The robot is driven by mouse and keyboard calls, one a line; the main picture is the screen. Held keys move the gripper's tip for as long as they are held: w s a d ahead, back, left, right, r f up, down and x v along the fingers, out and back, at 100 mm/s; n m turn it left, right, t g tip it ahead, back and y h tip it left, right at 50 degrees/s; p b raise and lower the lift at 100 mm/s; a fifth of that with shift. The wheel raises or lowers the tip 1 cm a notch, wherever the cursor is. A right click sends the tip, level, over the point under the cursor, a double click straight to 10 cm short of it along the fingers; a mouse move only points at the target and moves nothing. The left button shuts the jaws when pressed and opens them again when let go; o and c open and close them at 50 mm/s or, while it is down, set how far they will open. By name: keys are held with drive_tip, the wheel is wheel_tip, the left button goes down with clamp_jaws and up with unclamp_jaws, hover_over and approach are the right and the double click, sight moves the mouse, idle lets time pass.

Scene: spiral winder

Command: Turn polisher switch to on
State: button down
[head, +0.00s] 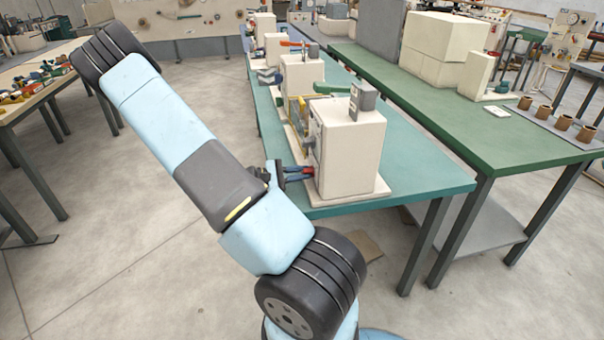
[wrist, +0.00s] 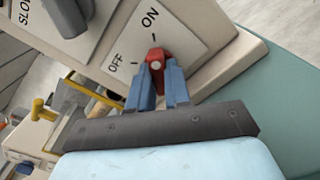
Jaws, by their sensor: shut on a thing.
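The polisher is a cream box (head: 352,155) on a cream base at the near end of the teal table. In the wrist view its white switch plate (wrist: 190,30) carries the words OFF and ON. The red switch knob (wrist: 156,58) sits between the two blue fingers of my gripper (wrist: 158,75), which are shut on it. I cannot tell for certain which mark the knob points to; the fingers cover its lower part. In the head view my gripper (head: 298,174) reaches the polisher's left face, and the knob there is too small to make out.
A grey lever (wrist: 68,15) beside a SLOW label is left of the switch plate. Other cream machines (head: 302,75) stand behind on the teal table (head: 425,170). A green table (head: 480,135) stands to the right. The floor at left is open.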

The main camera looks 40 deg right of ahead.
drive_tip(key=shift+s+a+f, duration=0.15)
drive_tip(key=c, duration=1.3)
unclamp_jaws()
drive_tip(key=shift+o, duration=1.1)
drive_tip(key=v, duration=1.3)
drive_tip(key=shift+w+a, duration=0.25)
drive_tip(key=shift+w, duration=0.1)
